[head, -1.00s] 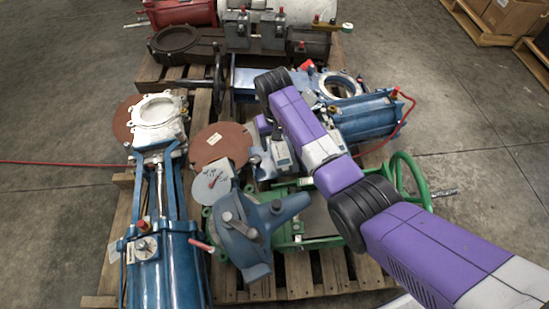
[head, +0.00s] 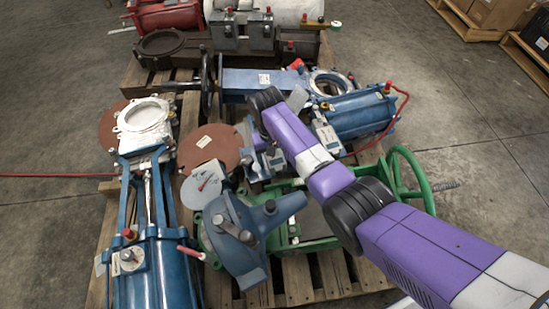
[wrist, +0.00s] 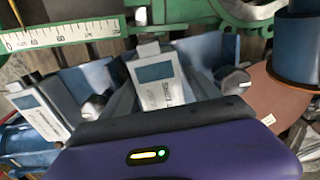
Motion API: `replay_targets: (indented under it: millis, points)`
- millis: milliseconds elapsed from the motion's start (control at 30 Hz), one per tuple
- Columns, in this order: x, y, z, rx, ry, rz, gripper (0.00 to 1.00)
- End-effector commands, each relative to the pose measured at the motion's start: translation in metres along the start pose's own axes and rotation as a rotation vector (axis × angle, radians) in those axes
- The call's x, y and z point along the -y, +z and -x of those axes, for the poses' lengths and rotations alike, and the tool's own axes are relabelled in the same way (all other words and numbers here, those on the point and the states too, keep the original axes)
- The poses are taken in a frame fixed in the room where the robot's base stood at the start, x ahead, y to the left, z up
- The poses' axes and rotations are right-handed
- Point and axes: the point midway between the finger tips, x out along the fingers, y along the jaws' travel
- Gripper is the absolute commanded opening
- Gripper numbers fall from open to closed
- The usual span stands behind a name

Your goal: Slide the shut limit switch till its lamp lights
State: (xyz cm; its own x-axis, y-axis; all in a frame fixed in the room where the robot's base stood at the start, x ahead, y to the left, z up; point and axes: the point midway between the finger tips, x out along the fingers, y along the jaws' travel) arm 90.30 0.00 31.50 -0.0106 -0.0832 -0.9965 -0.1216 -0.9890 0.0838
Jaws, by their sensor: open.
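Two grey limit switches sit side by side on a blue bracket. In the wrist view the middle one (wrist: 160,92) has a label that seems to read "Shut" and a dark blue window that looks unlit. The other switch (wrist: 36,112) is at the left with a similar dark window. In the head view they show as small grey boxes, one (head: 277,161) just below my wrist and one (head: 326,134) to its right. My gripper (wrist: 163,88) is open, its grey fingers apart on either side of the middle switch. Whether they touch it is unclear.
A white scale (wrist: 62,35) lies beyond the switches, beside green valve parts. Round knobs flank the middle switch. A brown disc (head: 213,147), a blue actuator (head: 356,112), a green handwheel (head: 410,178) and a blue cylinder (head: 158,275) crowd the pallet.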

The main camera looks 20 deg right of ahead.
Motion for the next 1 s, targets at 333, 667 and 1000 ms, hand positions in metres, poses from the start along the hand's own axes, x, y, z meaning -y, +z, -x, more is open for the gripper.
replay_targets:
  millis: [333,667,1000]
  points:
    - [0.0001,0.0000,0.0005,0.000,0.000,0.000,0.26]
    - [-0.0004,0.0000,0.0011,0.000,0.000,0.000,0.00]
    - [-0.0089,-0.0002,0.0006,-0.001,0.002,0.000,0.00]
